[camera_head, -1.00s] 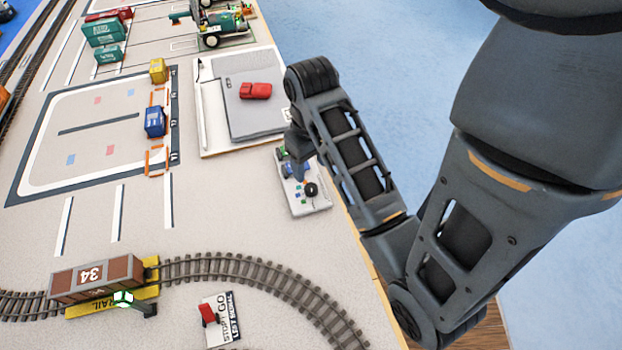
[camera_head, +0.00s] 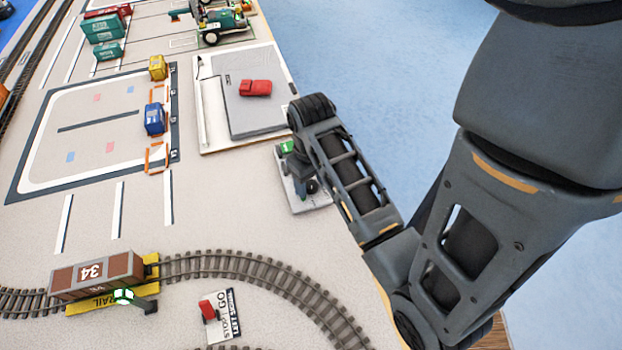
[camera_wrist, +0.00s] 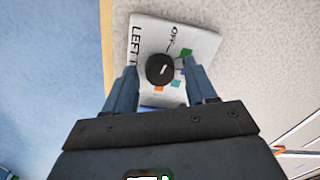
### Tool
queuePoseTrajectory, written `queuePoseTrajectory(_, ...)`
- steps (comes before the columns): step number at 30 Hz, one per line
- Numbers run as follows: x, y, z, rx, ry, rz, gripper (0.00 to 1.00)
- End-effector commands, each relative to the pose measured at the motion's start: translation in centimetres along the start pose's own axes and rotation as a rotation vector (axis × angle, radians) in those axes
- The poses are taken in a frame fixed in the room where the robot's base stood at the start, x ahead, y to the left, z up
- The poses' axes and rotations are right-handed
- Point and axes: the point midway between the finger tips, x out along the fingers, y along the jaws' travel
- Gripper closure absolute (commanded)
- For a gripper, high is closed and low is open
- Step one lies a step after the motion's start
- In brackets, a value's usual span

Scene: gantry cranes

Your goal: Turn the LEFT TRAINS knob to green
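In the wrist view, a round black knob (camera_wrist: 157,72) with a short white mark sits on a pale panel (camera_wrist: 205,42). The panel's lettering reads "LEFT", the rest being covered, and "OFF". The white mark points roughly toward "OFF". In the head view, the panel (camera_head: 313,203) is at the table's right edge, partly hidden by my gripper (camera_head: 301,181).
A grey pad with a red toy truck (camera_head: 256,88) lies behind the panel. Blue and yellow containers (camera_head: 155,120) stand to the left.

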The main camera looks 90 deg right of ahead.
Motion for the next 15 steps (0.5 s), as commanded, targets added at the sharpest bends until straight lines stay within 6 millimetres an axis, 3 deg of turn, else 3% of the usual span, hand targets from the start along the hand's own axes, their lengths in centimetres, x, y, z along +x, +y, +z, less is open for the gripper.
queuePoseTrajectory(2,-0.01,0.0,0.0,0.0,0.0,0.0,0.52)
queuePoseTrajectory(15,-0.04,0.0,-0.01,0.0,0.0,0.0,0.94)
